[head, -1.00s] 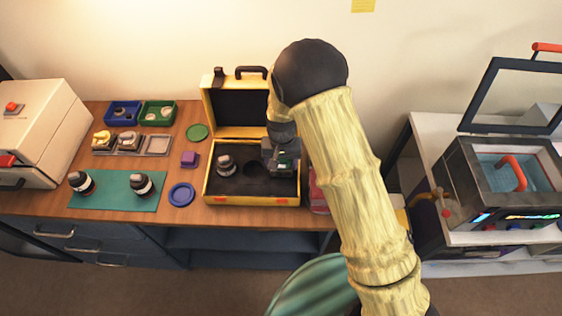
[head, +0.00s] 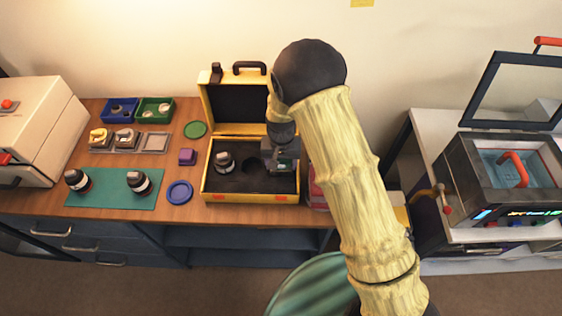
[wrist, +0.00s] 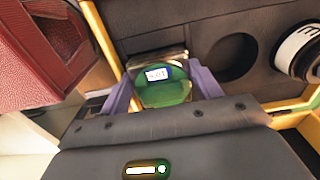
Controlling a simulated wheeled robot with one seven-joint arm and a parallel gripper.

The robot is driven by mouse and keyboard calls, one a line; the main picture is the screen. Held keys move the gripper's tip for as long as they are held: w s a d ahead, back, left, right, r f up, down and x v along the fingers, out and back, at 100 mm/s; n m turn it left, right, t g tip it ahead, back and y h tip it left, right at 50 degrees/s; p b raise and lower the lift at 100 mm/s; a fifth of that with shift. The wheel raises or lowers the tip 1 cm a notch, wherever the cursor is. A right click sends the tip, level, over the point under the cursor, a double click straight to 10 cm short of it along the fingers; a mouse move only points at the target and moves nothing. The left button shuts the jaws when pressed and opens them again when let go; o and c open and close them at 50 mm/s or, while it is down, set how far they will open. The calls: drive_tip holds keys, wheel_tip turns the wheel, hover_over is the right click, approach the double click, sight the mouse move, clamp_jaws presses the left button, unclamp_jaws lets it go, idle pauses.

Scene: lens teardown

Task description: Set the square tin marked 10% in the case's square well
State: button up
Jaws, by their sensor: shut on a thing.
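The square tin (wrist: 165,93), greenish and shiny with a small white and blue label, sits between my gripper's two grey-purple fingers (wrist: 162,94) in the wrist view. The label print is too small to read surely. In the head view my gripper (head: 282,158) is over the right part of the open yellow case (head: 250,198). The case's dark insert has an empty round well (wrist: 232,55) beside the tin. The square well is not clearly visible; my gripper and the tin cover that area. I cannot tell whether the tin touches the insert.
A dark jar with a white band (head: 225,162) stands in the case's left part. A dark red object (wrist: 45,45) is close beside the case. Blue (head: 180,191) and green (head: 195,129) discs and a purple block (head: 187,157) lie left of the case.

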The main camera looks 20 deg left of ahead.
drive_tip(key=shift+f, duration=0.45)
drive_tip(key=o, duration=1.1)
drive_tip(key=shift+w+d, duration=0.1)
drive_tip(key=shift+c, duration=0.5)
drive_tip(key=shift+r, duration=0.1)
